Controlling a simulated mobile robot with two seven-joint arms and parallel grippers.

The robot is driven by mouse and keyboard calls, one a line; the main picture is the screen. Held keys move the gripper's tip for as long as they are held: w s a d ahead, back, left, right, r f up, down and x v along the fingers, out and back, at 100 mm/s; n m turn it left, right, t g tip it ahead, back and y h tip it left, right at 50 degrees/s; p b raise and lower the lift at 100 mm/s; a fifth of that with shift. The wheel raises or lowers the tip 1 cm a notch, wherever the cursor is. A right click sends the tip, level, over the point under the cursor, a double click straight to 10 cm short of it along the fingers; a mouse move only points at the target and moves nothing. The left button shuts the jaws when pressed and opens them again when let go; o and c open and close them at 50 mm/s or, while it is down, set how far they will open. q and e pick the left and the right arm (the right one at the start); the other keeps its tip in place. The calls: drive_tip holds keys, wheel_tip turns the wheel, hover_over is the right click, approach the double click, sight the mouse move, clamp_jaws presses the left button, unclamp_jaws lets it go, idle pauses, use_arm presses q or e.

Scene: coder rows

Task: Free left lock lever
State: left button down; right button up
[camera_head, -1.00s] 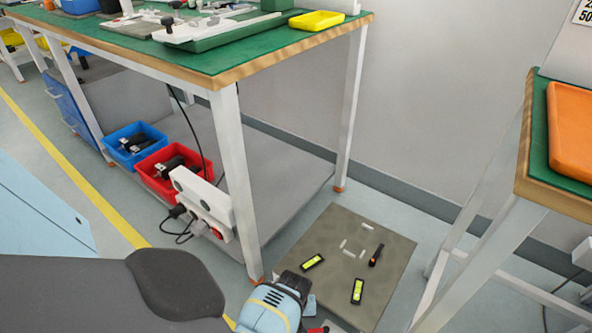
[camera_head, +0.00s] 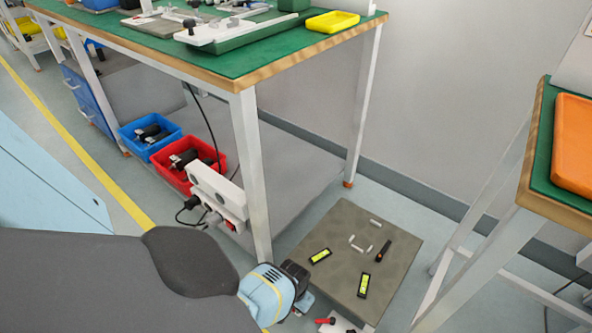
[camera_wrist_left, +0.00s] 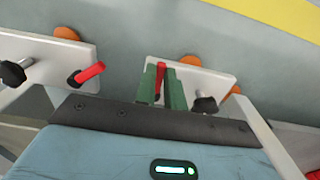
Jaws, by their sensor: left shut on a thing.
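In the left wrist view, two red lock levers sit on separate white brackets. The green fingers of my left gripper (camera_wrist_left: 162,75) stand on either side of one red lever (camera_wrist_left: 160,84), on the right-hand white bracket (camera_wrist_left: 202,80), and are shut on it. The other red lever (camera_wrist_left: 88,73) stands tilted and free on the left-hand white bracket (camera_wrist_left: 45,52). In the head view, a red lever on a white base (camera_head: 326,321) shows at the bottom edge, just right of my left wrist; the fingers are hidden there. My right gripper is out of view.
Black knobs (camera_wrist_left: 205,104) are on the brackets. A grey platform (camera_head: 345,225) carries small levels and white pieces. A green-topped bench (camera_head: 235,62) stands behind, with red (camera_head: 205,182) and blue bins (camera_head: 133,138) below. Another bench with an orange tray (camera_head: 572,140) is at right.

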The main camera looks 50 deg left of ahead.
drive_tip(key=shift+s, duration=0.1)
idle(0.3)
use_arm(q)
drive_tip(key=c, duration=1.7)
unclamp_jaws()
drive_tip(key=shift+o, duration=1.1)
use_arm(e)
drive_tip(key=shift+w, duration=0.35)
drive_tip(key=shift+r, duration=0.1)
